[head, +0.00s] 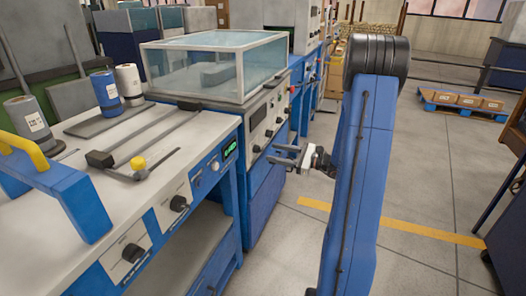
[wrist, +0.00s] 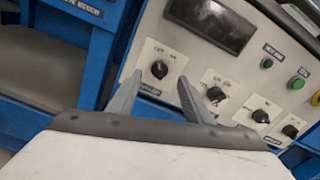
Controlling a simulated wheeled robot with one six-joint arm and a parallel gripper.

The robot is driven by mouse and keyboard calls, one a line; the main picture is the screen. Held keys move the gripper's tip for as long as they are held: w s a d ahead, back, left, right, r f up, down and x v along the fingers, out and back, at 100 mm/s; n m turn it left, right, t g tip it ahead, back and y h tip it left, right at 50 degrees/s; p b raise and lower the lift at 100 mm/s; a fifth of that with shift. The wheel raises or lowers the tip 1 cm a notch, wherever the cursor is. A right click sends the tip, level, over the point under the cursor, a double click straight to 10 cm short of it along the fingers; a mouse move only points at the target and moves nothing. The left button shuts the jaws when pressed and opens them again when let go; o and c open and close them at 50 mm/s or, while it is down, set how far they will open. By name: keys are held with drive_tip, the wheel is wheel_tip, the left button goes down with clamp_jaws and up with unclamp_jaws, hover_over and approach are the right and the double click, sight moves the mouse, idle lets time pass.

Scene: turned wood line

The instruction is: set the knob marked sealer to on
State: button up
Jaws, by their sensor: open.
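My gripper (head: 280,155) is open and empty in the head view, in front of the panel of the machine with the clear cover. In the wrist view my gripper (wrist: 158,84) has its two fingers spread, pointing at that panel. A black knob on a white plate (wrist: 159,69) shows between and just beyond the fingertips, apparently untouched. Its plate has small marks that look like off and on; the blue label below is too small to read. Several more black knobs (wrist: 216,94) sit to the right. I cannot tell which knob is marked sealer.
Open floor (head: 430,200) lies to the right.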

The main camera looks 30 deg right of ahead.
sight(258, 149)
drive_tip(key=x, duration=0.6)
drive_tip(key=c, duration=1.1)
